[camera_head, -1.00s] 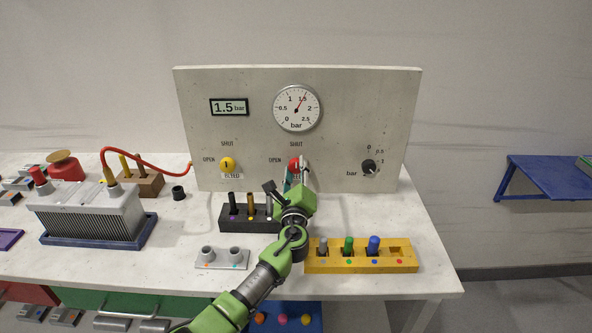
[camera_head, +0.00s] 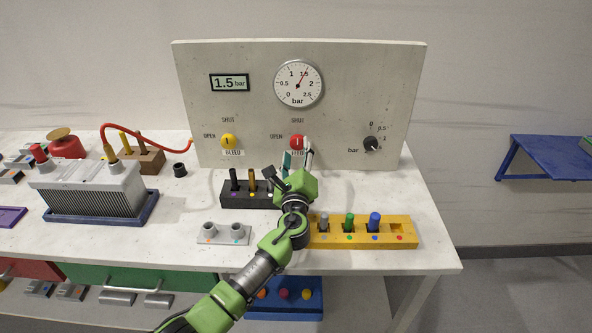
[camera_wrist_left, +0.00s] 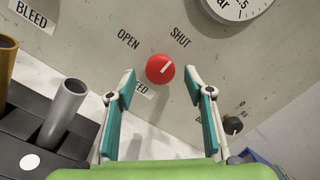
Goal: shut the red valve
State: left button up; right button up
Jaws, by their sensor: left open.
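The red valve (camera_head: 297,142) is a round knob on the upright grey panel, with OPEN to its left and SHUT above it. In the left wrist view the red valve (camera_wrist_left: 157,72) shows whole, and its white mark points up-right, toward the SHUT label. My left gripper (camera_head: 297,160) is just in front of and below the knob. In the left wrist view my left gripper (camera_wrist_left: 159,84) has its two teal fingers spread wide with nothing between them. The knob appears beyond the fingertips, apart from them. My right gripper is not in view.
The panel (camera_head: 360,70) also carries a yellow BLEED valve (camera_head: 228,141), a dial gauge (camera_head: 298,83), a 1.5 bar display (camera_head: 229,83) and a black knob (camera_head: 371,144). A black block (camera_head: 229,197) and a yellow block (camera_head: 403,236) with pegs stand close to my arm.

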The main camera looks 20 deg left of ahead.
pick_arm(q)
jog(key=v, duration=0.8)
jog(key=shift+s, duration=0.4)
